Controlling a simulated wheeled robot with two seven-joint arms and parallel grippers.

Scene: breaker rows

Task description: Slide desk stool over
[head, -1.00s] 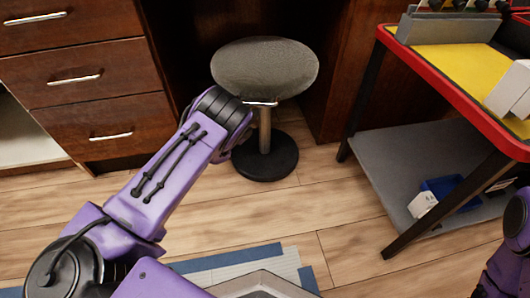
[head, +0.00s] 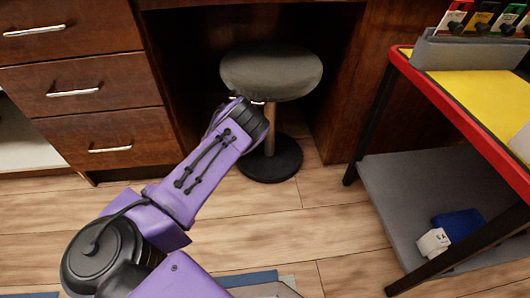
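The desk stool (head: 272,70) has a round dark grey seat, a metal post and a round black base (head: 270,162) on the wood floor. It stands upright in the knee opening of the dark brown desk (head: 110,110). My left arm reaches up from the lower left toward the stool, and its dark end is in front of the post, just below the seat. My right gripper is out of the picture.
A red-edged cart (head: 445,105) with a yellow top and a grey lower shelf stands at the right. A blue bin (head: 458,226) and a small white box (head: 433,242) sit on that shelf. The floor between stool and cart is clear.

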